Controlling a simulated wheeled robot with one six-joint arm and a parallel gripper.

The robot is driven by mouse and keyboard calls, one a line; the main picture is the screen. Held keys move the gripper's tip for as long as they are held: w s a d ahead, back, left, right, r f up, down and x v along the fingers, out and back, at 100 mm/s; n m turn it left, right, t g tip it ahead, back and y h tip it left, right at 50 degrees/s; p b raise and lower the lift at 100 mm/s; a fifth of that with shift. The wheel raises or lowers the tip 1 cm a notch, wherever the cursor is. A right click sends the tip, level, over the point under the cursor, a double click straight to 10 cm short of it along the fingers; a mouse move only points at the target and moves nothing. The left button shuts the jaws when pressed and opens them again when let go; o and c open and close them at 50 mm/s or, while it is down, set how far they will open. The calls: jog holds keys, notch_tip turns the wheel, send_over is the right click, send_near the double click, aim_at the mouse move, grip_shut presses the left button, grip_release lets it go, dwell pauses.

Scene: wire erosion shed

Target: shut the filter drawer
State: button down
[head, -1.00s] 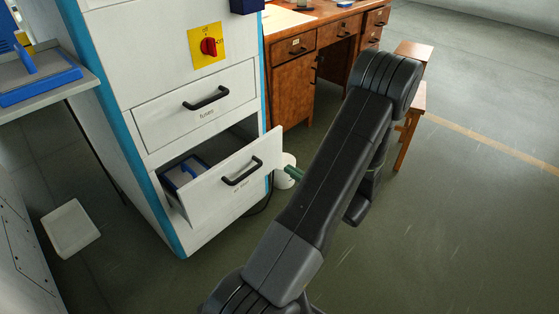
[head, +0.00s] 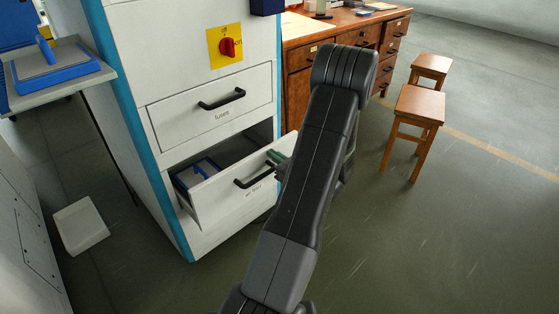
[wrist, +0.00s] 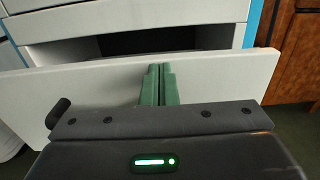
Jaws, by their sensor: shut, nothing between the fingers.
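The filter drawer (head: 222,202) is the lower white drawer of the cabinet and stands pulled out, with a blue-edged item (head: 193,176) inside. Its black handle (head: 252,180) is on the front, and its label is partly hidden by my arm. My gripper (head: 278,156) has green fingers, shut and empty, at the upper right part of the drawer front. In the wrist view the fingers (wrist: 158,84) overlap the drawer's front panel (wrist: 215,75) near its top edge, right of the handle end (wrist: 58,112). I cannot tell whether they touch it.
The shut fuses drawer (head: 210,107) is above, with a red switch (head: 228,47) higher up. A wooden desk (head: 300,85) stands behind and stools (head: 417,108) at the right. A white tray (head: 81,226) lies on the floor left.

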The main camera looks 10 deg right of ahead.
jog(key=x, duration=1.3)
jog(key=shift+w+a+b, duration=0.2)
jog(key=shift+w+b, duration=0.15)
jog(key=shift+b, duration=0.05)
jog(key=shift+r, duration=0.2)
jog(key=p+v, duration=0.1)
jog(key=v, duration=1.3)
jog(key=shift+s+f+p, duration=0.25)
jog(key=shift+p, duration=0.15)
jog(key=b+x, duration=0.1)
jog(key=x, duration=1.3)
jog(key=shift+b, duration=0.4)
